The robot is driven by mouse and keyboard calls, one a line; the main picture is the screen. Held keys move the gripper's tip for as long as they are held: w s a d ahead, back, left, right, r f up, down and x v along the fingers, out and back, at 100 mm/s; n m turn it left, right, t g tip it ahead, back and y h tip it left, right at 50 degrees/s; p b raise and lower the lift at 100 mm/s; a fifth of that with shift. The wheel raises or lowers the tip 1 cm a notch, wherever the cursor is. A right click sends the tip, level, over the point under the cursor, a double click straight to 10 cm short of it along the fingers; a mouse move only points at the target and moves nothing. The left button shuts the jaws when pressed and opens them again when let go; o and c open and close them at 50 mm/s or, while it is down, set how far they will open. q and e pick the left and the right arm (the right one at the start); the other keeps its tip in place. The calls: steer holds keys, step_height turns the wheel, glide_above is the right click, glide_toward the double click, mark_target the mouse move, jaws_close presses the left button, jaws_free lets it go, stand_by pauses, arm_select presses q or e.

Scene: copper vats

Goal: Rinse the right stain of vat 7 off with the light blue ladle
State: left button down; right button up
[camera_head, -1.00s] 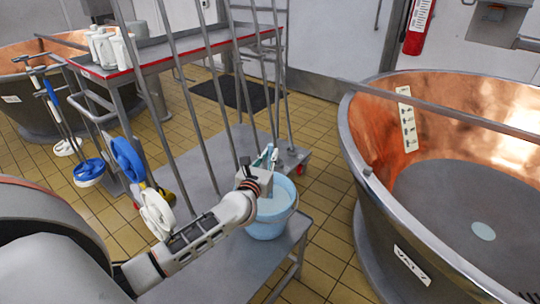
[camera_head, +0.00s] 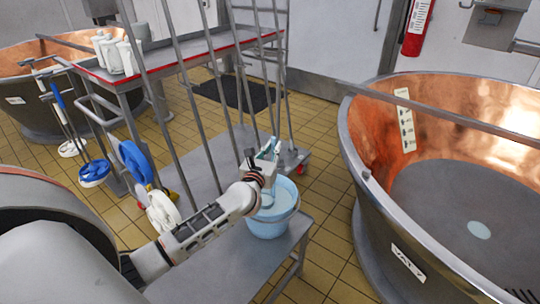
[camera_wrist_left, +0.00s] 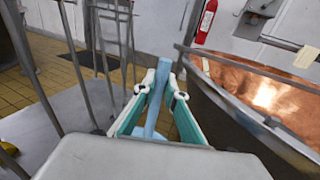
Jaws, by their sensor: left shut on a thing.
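My left gripper (camera_head: 268,166) is shut on the light blue ladle (camera_head: 269,148) above a light blue bucket (camera_head: 272,226). The ladle's handle (camera_wrist_left: 156,98) stands between the green-sided fingers in the left wrist view. Vat 7 (camera_head: 385,230), a copper-lined steel vat with a label, stands right of the bucket. A pale round patch (camera_head: 479,230) shows on its grey bottom. A dark speckled patch (camera_head: 524,296) lies at the picture's lower right edge. I cannot tell which is the right stain. My right gripper is not in view.
The bucket stands on a grey platform (camera_head: 215,262) with tall metal rails. A steel bar (camera_head: 440,112) crosses vat 7. Blue and white tools (camera_head: 132,160) hang at left. A red-edged table (camera_head: 170,52) holds white bottles. Tiled floor lies between platform and vat.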

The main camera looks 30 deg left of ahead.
mark_target(273, 136)
arm_select(q)
step_height(273, 136, up, 5)
steer(key=p, duration=0.3)
steer(key=shift+r+p, duration=0.2)
steer(key=shift+p, duration=0.1)
step_height(273, 136, up, 7)
steer(key=p, duration=0.6)
steer(key=shift+p, duration=0.4)
steer(key=shift+r, duration=2.1)
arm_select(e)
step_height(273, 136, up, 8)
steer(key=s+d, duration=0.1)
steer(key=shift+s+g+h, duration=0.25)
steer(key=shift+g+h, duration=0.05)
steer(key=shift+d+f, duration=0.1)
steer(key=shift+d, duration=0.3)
